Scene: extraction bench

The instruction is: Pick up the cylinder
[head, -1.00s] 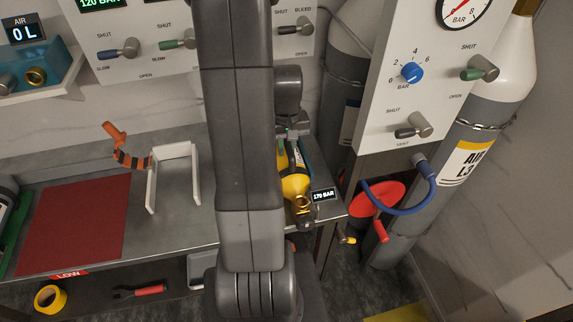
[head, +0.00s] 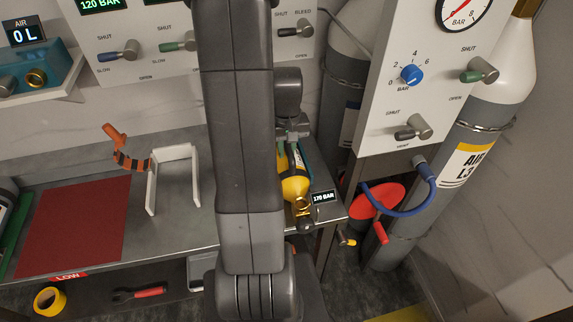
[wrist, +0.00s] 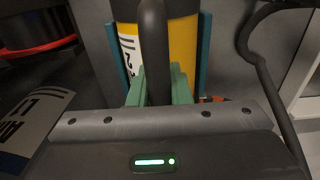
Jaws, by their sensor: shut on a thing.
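The yellow cylinder (head: 295,188) lies in a teal cradle (head: 309,160) at the right end of the steel bench, its brass valve end toward the front edge. A small display reading 170 BAR is beside the valve. My gripper (head: 292,136) is at the cylinder's far part, partly hidden behind my arm. In the wrist view the cylinder (wrist: 183,42) shows a black band and a white label between the teal cradle walls (wrist: 204,45).
A valve panel (head: 425,80), a grey air cylinder (head: 440,190) and a red disc with a blue hose (head: 402,209) stand close on the right.

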